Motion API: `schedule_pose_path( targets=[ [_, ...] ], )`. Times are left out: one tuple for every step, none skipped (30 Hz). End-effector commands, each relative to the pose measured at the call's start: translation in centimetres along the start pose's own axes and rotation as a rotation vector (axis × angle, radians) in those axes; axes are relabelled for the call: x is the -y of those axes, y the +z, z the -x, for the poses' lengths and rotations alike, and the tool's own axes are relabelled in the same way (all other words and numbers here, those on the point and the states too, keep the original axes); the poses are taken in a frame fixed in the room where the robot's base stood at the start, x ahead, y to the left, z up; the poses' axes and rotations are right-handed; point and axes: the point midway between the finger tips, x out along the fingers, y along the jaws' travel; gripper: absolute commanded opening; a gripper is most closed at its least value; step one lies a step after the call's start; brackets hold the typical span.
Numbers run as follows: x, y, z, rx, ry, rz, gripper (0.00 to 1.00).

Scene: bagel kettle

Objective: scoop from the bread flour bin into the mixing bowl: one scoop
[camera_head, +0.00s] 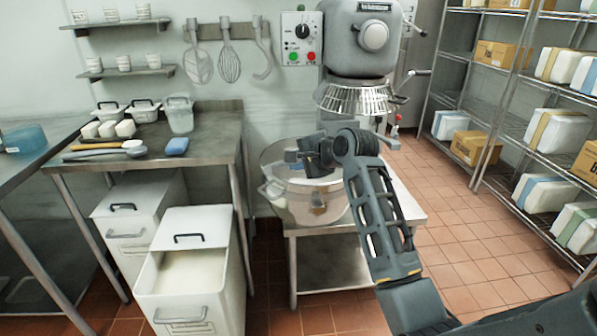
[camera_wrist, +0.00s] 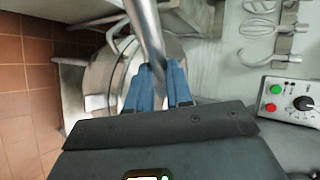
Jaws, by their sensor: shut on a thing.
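My gripper (camera_head: 298,157) is above the steel mixing bowl (camera_head: 335,212), at its upper left. In the wrist view its blue fingers (camera_wrist: 158,92) are shut on a steel scoop handle (camera_wrist: 147,32). The bowl also shows behind the fingers in the wrist view (camera_wrist: 103,75). An open white bin (camera_head: 200,218) with pale flour (camera_head: 192,272) stands at lower left. Its label is too small to read.
A lidded white bin (camera_head: 122,208) stands behind the open one. The mixer head (camera_head: 362,45) and its wire guard (camera_head: 355,98) are above the bowl. A steel table (camera_head: 215,150) with containers is left; loaded shelves (camera_head: 545,120) are right. Tiled floor lies between.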

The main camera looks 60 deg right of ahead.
Motion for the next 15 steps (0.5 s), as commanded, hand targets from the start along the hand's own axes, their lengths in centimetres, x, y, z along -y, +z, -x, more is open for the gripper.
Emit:
schedule_pose_path(
  targets=[
    [0.4,-0.4,-0.5,0.003,0.000,-0.005,0.00],
    [0.7,-0.6,-0.8,0.005,0.002,-0.010,0.00],
    [1.0,-0.8,-1.1,0.008,0.005,-0.016,0.00],
    [1.2,-1.0,-1.3,0.011,0.009,-0.021,0.00],
    [1.5,-1.2,-1.5,0.014,0.010,-0.026,0.00],
    [1.7,-1.4,-1.8,0.017,0.013,-0.033,0.00],
    [1.9,-1.6,-2.1,0.020,0.015,-0.037,0.00],
    [2.2,-1.8,-2.4,0.022,0.017,-0.041,0.00],
    [2.5,-2.0,-2.7,0.026,0.020,-0.047,0.00],
    [2.8,-2.2,-2.9,0.028,0.022,-0.051,0.00],
    [3.0,-2.3,-3.1,0.031,0.025,-0.056,0.00],
    [3.3,-2.6,-3.4,0.035,0.028,-0.062,0.00],
    [3.5,-2.7,-3.7,0.038,0.031,-0.067,0.00],
    [3.7,-2.9,-4.0,0.041,0.033,-0.071,0.00],
    [4.0,-3.2,-4.3,0.044,0.036,-0.077,0.00]
  ],
)
